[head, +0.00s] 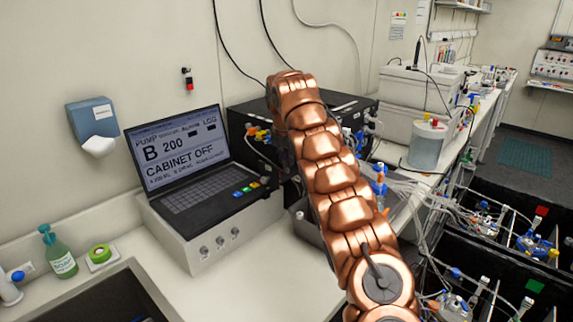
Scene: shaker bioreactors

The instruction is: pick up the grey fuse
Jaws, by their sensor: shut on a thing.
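I cannot make out the grey fuse in the head view. My copper arm rises from the lower right and reaches up to the black box behind the laptop. Its far end bends away in front of the black box (245,116). My gripper is hidden behind the arm, so neither its fingers nor anything between them can be seen.
An open laptop (180,148) reading "CABINET OFF" sits on a white console (195,238) left of my arm. Tubing and black crates (480,255) crowd the right. Bare counter (270,285) lies in front.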

